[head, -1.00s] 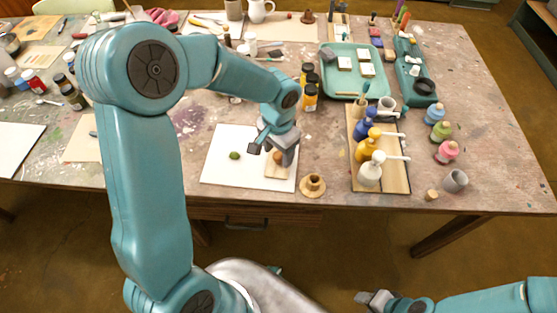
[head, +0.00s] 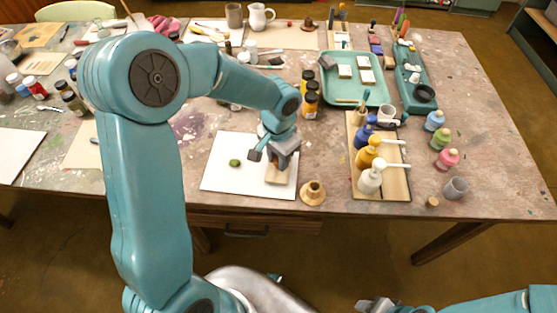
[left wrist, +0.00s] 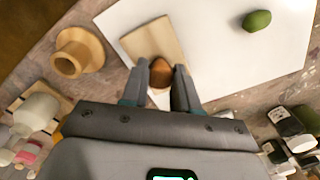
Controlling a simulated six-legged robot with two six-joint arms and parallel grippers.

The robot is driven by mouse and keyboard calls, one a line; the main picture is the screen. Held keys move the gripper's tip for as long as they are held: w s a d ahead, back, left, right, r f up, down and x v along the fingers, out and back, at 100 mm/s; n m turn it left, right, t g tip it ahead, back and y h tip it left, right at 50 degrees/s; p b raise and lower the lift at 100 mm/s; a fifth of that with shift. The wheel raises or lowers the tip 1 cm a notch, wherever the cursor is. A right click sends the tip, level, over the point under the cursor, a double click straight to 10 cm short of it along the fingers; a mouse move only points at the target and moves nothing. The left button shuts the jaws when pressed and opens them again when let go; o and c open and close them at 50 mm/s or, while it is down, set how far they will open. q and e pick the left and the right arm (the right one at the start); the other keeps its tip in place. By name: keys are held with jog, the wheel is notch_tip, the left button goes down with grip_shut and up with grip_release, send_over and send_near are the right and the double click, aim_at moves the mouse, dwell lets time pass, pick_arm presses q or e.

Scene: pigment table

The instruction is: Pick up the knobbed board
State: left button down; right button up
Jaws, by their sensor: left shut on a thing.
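The knobbed board is a small pale wooden board (left wrist: 148,40) with a rounded brown knob (left wrist: 160,72). In the left wrist view the knob lies between the fingers of my left gripper (left wrist: 161,76), which is shut on it. In the head view the board (head: 277,177) shows below my left gripper (head: 279,160), over the right part of a white sheet; the knob is hidden there by the fingers. I cannot tell whether the board touches the sheet. My right gripper (head: 375,304) is at the bottom edge of the head view, far from the board; its fingers are unclear.
A green oval lump (head: 235,163) lies on the white sheet (head: 222,180). A flanged wooden piece (head: 313,193) stands just right of the sheet at the table's front edge. Amber jars (head: 310,105) stand behind, and pump bottles (head: 371,178) on a wooden tray (head: 397,185) to the right.

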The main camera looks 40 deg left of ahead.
pick_arm(q)
notch_tip(320, 180, up, 19)
jog(key=p, duration=0.1)
jog(key=shift+p, duration=0.4)
jog(key=c, duration=1.5)
grip_release()
jog(key=shift+c, duration=1.4)
jog(key=shift+o, duration=0.4)
